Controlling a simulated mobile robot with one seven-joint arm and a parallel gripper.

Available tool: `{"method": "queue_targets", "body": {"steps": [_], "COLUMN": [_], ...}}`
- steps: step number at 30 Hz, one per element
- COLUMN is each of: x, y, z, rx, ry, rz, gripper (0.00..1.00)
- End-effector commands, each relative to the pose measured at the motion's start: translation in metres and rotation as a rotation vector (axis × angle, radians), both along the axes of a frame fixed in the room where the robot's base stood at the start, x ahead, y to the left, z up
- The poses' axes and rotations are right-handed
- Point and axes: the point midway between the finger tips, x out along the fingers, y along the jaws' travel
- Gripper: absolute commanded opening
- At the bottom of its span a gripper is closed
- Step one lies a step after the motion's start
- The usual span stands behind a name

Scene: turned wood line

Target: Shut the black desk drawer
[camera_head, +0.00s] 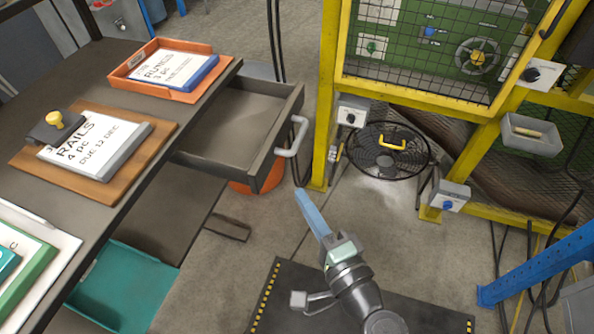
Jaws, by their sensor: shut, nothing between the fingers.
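The black desk drawer (245,122) is pulled out from the right side of the dark desk (185,110). Its inside looks empty. A pale grey handle (293,138) sits on its front panel, which faces right. My gripper (302,196), with blue fingers, is shut and empty. In the picture it is below the handle and apart from it, over the floor. The fingers point up and slightly left in the picture.
On the desk are an orange tray (196,93), a wooden clipboard (120,178) and a white tray (58,262) with papers. A teal bin (125,285) is below. A yellow-framed machine guard (325,90) stands close right of the drawer. A black fan (385,165) is by it.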

Motion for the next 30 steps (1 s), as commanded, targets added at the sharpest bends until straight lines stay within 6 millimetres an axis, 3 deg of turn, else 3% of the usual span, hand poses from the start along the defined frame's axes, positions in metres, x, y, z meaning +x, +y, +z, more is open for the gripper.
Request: {"method": "queue_targets", "body": {"steps": [9, 15, 30], "x": [0.051, 0.074, 0.081], "y": [0.027, 0.038, 0.042], "z": [0.001, 0.0, 0.0], "rx": [-0.004, -0.004, -0.004], "ry": [-0.002, -0.002, -0.001], "rz": [0.005, 0.002, 0.001], "gripper": [0.0, 0.0, 0.0]}}
